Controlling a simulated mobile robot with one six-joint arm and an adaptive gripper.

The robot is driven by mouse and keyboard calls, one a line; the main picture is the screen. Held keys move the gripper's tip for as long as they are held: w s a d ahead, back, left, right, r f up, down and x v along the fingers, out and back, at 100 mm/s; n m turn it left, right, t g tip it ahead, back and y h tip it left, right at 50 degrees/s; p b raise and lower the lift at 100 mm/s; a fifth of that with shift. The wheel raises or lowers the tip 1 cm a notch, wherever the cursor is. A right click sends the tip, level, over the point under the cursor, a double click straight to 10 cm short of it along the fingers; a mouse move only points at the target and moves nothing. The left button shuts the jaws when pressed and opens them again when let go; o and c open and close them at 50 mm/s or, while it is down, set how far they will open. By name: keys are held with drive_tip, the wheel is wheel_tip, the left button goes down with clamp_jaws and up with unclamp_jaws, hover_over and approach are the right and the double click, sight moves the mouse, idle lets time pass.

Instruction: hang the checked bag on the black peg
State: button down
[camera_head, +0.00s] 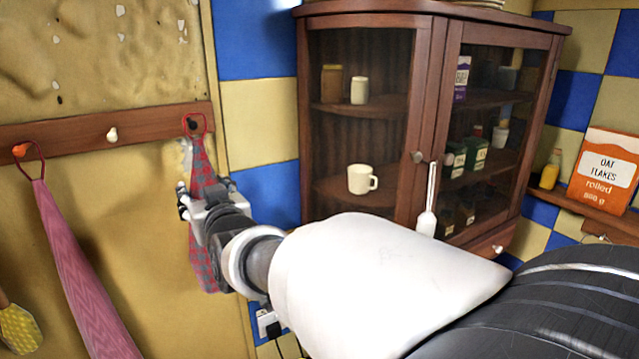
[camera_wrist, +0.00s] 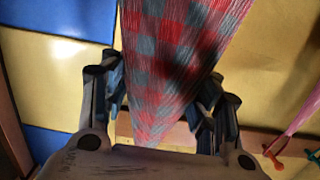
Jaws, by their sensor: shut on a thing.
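The checked bag (camera_head: 203,160), red and grey-blue, hangs down narrow near the right end of the wooden rail. Its red loop shows around the black peg (camera_head: 192,125); I cannot tell whether the loop bears on it. My gripper (camera_head: 204,195) is shut on the bag below the loop, its fingers on either side of the cloth. In the wrist view the checked bag (camera_wrist: 175,50) fills the space between the fingers of my gripper (camera_wrist: 165,95). The loop and the black peg are hidden there.
The wooden rail (camera_head: 70,129) also carries a bare white peg (camera_head: 112,134) and an orange peg (camera_head: 20,150) with a pink striped bag (camera_head: 75,260) on it. A glass-doored cabinet (camera_head: 425,100) stands to the right, with a shelf and an oat flakes box (camera_head: 605,168) beyond.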

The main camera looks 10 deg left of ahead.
drive_tip(key=shift+f+p+x, duration=0.25)
drive_tip(key=shift+p+x, duration=0.1)
drive_tip(key=shift+x, duration=1)
drive_tip(key=shift+f+p+x, duration=0.25)
drive_tip(key=shift+p+x, duration=0.05)
drive_tip(key=shift+x, duration=1.1)
drive_tip(key=shift+c, duration=2.4)
unclamp_jaws()
drive_tip(key=shift+s, duration=0.1)
